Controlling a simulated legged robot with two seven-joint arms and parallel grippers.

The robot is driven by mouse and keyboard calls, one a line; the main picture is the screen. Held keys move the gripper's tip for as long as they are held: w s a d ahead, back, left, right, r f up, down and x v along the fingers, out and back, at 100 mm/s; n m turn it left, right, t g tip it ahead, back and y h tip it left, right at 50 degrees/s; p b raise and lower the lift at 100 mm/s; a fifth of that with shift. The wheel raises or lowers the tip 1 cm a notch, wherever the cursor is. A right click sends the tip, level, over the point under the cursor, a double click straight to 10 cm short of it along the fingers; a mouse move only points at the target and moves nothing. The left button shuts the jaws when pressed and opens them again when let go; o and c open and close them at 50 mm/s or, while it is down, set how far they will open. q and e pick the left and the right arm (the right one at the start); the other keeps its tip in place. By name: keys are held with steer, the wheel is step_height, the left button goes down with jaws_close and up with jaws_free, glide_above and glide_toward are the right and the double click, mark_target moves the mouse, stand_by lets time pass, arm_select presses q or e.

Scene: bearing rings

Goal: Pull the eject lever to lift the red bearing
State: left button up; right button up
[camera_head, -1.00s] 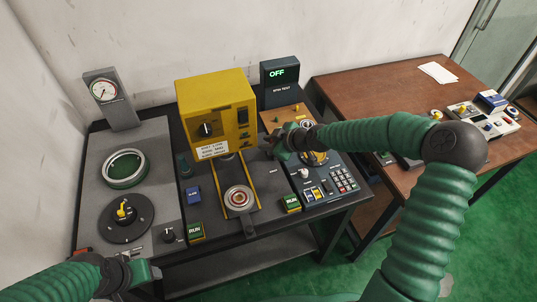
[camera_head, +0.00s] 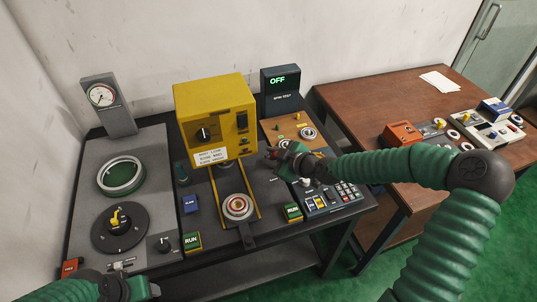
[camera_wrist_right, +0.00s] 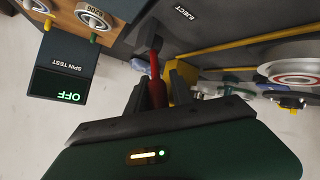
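The red eject lever (camera_wrist_right: 157,82) stands between the two fingers of my right gripper (camera_wrist_right: 160,82) in the right wrist view, beside the EJECT label (camera_wrist_right: 186,12). The fingers look apart, with the lever between them; firm contact does not show. In the head view my right gripper (camera_head: 272,154) is just right of the yellow press and hides the lever. The red-and-white bearing (camera_head: 238,206) sits low between yellow rails in front of the press; a ringed part also shows in the wrist view (camera_wrist_right: 298,76). My left gripper (camera_head: 150,289) is at the bottom left, its fingers unclear.
The yellow press (camera_head: 214,118) stands behind the bearing. The spin test display (camera_head: 281,82) reads OFF. A keypad panel (camera_head: 333,197) and a green RUN button (camera_head: 293,212) lie near my right forearm. A gauge and round fixture (camera_head: 121,175) are at left. A brown table (camera_head: 372,85) stands at right.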

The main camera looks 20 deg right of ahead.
steer(key=shift+o, duration=1.5)
steer(key=shift+d, duration=0.15)
steer(key=shift+r, duration=0.1)
steer(key=shift+s+r, duration=0.25)
steer(key=p+v, duration=0.4)
steer(key=v, duration=1.2)
steer(key=shift+f+p, duration=0.2)
steer(key=shift+p, duration=0.2)
steer(key=shift+s+d, duration=0.1)
